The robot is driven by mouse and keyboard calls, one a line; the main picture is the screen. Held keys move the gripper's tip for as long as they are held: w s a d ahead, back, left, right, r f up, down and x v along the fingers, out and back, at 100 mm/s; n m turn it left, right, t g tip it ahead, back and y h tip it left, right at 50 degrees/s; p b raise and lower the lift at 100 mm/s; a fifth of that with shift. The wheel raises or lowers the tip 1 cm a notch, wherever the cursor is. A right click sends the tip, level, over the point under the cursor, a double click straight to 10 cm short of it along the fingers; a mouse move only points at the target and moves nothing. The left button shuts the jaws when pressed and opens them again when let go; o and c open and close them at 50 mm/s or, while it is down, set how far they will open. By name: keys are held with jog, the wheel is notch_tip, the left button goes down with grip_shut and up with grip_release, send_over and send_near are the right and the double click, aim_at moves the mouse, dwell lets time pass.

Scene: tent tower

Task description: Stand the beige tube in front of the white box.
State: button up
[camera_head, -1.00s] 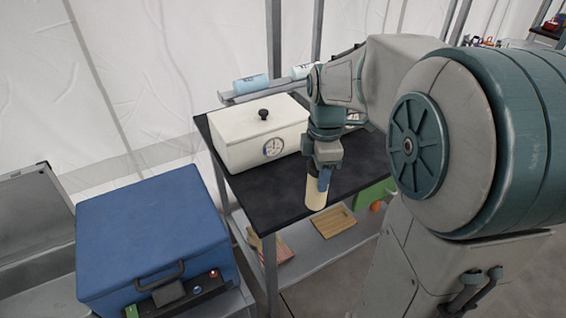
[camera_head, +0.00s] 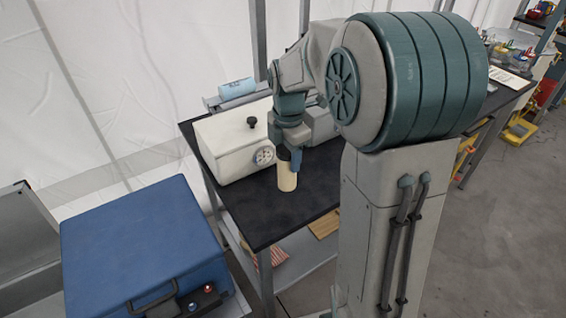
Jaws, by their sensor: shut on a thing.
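The beige tube (camera_head: 287,178) is upright in my gripper (camera_head: 289,158), with a dark cap or band at its top. My gripper is shut on the tube's upper part. The tube is over the black tabletop, to the right of and nearer than the white box. I cannot tell whether its lower end touches the table. The white box (camera_head: 222,150) has a black knob on its lid and a round dial on its front right. It stands at the back left of the black table (camera_head: 262,215). My arm covers part of the area behind the tube.
A blue case (camera_head: 140,245) stands at the lower left, apart from the table. A light blue bottle (camera_head: 237,88) lies on a rail behind the white box. A grey object (camera_head: 322,125) is partly hidden behind my arm. The tabletop in front of the white box is clear.

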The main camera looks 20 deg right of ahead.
jog(key=shift+w+a+f, duration=0.15)
jog(key=shift+w+f, duration=0.1)
jog(key=shift+w, duration=0.2)
jog(key=shift+w+a+f, duration=0.1)
jog(key=shift+w+f, duration=0.1)
jog(key=shift+w, duration=0.2)
jog(key=shift+f, duration=0.2)
jog(key=shift+f+p, duration=0.4)
jog(key=shift+f, duration=1.5)
jog(key=shift+f, duration=0.2)
jog(key=o, duration=1.3)
jog(key=shift+o, duration=0.2)
jog(key=shift+r, duration=0.1)
